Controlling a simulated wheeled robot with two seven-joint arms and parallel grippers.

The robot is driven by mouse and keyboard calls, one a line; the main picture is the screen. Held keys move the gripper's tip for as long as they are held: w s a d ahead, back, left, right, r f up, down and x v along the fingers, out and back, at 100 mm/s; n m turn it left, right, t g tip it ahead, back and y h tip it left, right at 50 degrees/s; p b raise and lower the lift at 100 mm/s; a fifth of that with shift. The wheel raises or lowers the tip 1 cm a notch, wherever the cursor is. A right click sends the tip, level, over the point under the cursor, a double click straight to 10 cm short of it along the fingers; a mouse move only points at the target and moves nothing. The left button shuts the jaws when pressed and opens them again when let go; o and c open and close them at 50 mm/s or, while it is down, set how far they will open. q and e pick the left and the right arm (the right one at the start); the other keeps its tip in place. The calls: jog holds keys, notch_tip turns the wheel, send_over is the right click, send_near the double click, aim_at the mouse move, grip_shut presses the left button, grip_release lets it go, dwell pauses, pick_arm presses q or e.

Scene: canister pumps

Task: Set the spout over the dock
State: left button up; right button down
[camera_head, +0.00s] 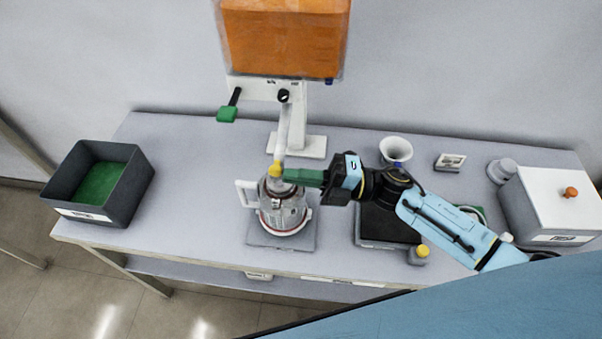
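The white spout (284,128) comes down from the pump stand and ends in a yellow tip (275,169) above the canister. A clear and grey canister (281,210) with a white handle on its left and red bands stands upright on a grey square dock plate (262,240). My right gripper (326,183) is at the spout's lower end, to the right of the yellow tip, and appears shut on a green handle (303,176) there. Its fingertips are partly hidden. The canister's mouth is partly covered by the tip and handle. My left gripper is not in view.
An orange tank (285,40) with a green-ended lever (227,114) tops the stand. A dark bin (128,199) stands left. A black tray (385,228), white funnel (396,149), yellow-capped bottle (419,254) and white box (550,205) lie right. Free tabletop shows between bin and canister.

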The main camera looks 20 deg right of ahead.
jog(key=s+b+v, duration=0.1)
jog(key=b+v, duration=0.2)
jog(key=v, duration=1)
jog(key=shift+s+d, duration=0.15)
jog(key=shift+s, duration=0.2)
jog(key=shift+f, duration=0.1)
